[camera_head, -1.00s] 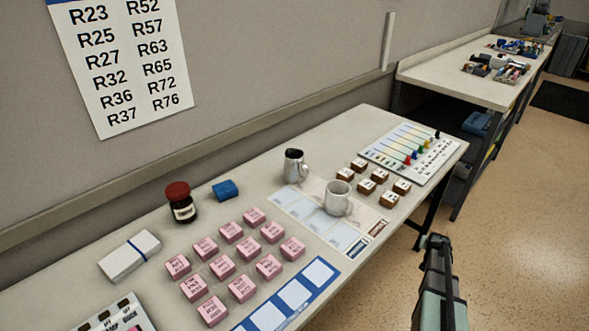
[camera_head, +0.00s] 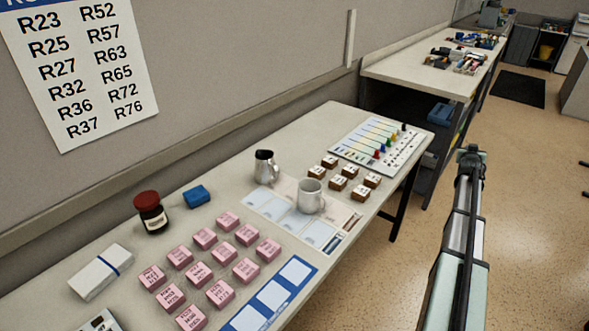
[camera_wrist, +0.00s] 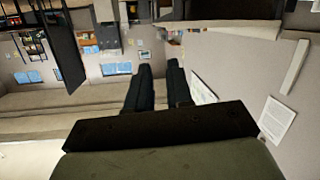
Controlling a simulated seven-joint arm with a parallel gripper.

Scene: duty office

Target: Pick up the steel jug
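The steel jug (camera_head: 264,168) stands upright toward the back of the table, with its dark opening up and its handle on the right side. It is fully visible in the head view. My gripper (camera_wrist: 159,66) shows in the wrist view with its two dark fingers apart and nothing between them. It is away from the jug, which I cannot make out in the wrist view. In the head view my arm rises at the right, off the table's front side.
A white mug (camera_head: 311,197) stands close to the jug, on its front right. Brown-sided blocks (camera_head: 337,183) lie right of it, pink blocks (camera_head: 198,273) to the left front. The wall (camera_head: 230,70) runs behind.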

